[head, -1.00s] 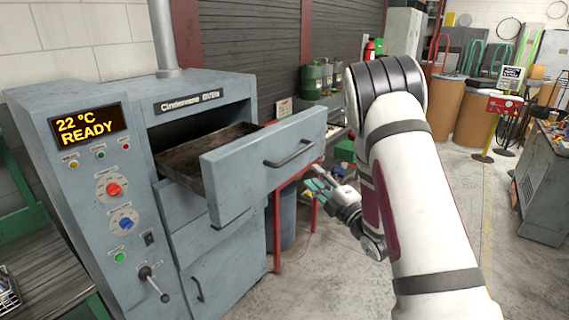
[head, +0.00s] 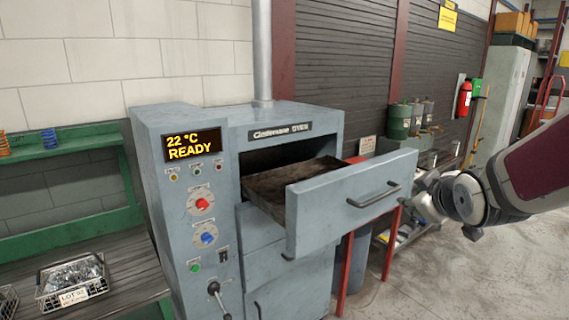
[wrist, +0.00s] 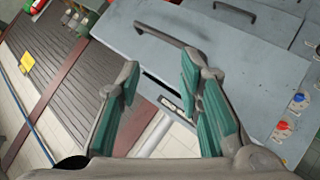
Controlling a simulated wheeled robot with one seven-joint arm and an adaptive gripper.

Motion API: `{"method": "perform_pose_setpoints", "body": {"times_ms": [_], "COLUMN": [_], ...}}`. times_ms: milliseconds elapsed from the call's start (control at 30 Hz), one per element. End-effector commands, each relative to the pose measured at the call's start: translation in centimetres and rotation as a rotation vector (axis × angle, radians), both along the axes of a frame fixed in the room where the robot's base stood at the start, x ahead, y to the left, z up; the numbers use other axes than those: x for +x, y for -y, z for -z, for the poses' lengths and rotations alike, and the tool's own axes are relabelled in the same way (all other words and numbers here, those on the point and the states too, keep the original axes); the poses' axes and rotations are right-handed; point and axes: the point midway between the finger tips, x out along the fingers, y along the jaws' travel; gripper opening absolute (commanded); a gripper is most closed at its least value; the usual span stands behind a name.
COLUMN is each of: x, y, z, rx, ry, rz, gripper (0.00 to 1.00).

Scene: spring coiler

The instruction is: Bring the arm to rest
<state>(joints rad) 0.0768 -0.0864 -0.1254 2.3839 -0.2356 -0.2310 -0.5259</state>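My arm reaches in from the right edge of the head view. My gripper (head: 424,196) is just right of the oven's pulled-out drawer, partly hidden by its own wrist. In the wrist view my gripper (wrist: 160,78) has its two green-padded fingers spread apart with nothing between them. The drawer front (head: 350,205) and its handle (head: 374,195) show in the head view. The handle also shows beyond the fingers in the wrist view (wrist: 165,36). I cannot tell from these views how close the fingers are to the drawer.
The blue-grey oven (head: 185,135) reads 22 °C READY, and its drawer juts out. Left is a green bench with a wire basket (head: 75,282) of metal parts. Floor at the lower right is clear.

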Motion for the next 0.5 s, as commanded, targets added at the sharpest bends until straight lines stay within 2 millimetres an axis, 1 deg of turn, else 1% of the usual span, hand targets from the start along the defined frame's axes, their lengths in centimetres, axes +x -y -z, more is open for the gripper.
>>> {"method": "perform_pose_setpoints", "body": {"times_ms": [33,167,200,267,300,367,400,500], "x": [-1.8,-7.0,-8.7,-11.4,-13.3,-16.0,-17.8,-21.7], "y": [-0.7,-2.5,-3.1,-4.1,-4.7,-5.7,-6.3,-7.5], "z": [-0.8,-1.3,-1.3,-1.3,-1.3,-1.2,-1.0,-0.6], "rx": [0.050,0.192,0.233,0.294,0.335,0.387,0.418,0.480], "ry": [-0.027,-0.136,-0.171,-0.224,-0.260,-0.313,-0.346,-0.419], "rz": [0.028,0.116,0.142,0.181,0.208,0.245,0.268,0.321], "gripper": [0.33,0.33,0.33,0.33,0.33,0.33,0.33,0.33]}}
